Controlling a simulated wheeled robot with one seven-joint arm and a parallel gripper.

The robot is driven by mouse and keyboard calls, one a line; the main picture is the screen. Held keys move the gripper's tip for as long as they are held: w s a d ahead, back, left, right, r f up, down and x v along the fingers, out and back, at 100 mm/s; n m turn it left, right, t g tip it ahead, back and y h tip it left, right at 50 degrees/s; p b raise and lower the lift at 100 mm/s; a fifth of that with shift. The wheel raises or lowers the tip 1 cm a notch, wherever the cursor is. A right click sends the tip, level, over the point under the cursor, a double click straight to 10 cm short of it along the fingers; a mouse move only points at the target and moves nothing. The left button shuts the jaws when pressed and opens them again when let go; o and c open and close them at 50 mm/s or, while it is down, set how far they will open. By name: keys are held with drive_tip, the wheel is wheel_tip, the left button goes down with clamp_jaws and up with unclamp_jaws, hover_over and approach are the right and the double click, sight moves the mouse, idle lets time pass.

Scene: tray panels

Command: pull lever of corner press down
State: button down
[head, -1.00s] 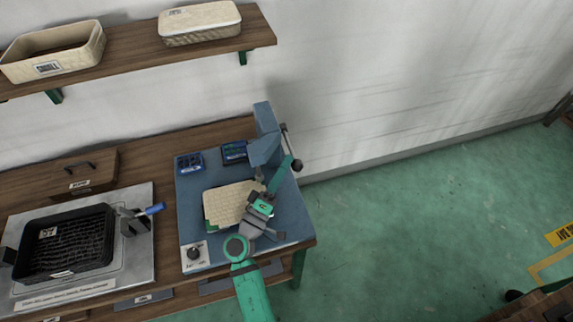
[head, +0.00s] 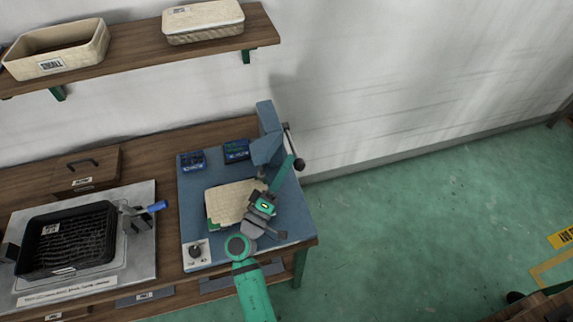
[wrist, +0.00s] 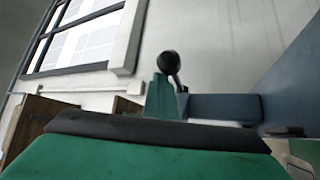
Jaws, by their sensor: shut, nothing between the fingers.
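The corner press is a blue-grey stand (head: 268,118) with an overhanging head (head: 266,150) at the back right corner of its blue base plate (head: 292,218). Its lever (head: 292,143) is a thin dark rod on the press's right side, ending in a black ball knob (head: 299,165). The knob also shows in the wrist view (wrist: 168,62), just beyond my green fingers. My gripper (head: 290,161) is shut and empty, with its tips close to the left of the knob. I cannot tell whether they touch it.
A woven cream panel (head: 232,203) lies on the base plate under my arm. A black tray (head: 68,240) sits in a fixture at left. Open floor lies right of the bench.

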drive_tip(key=v, duration=1)
drive_tip(key=shift+s+a+f, duration=0.1)
drive_tip(key=shift+s+a, duration=0.1)
drive_tip(key=shift+s, duration=0.15)
drive_tip(key=shift+w, duration=0.1)
drive_tip(key=shift+d, duration=0.1)
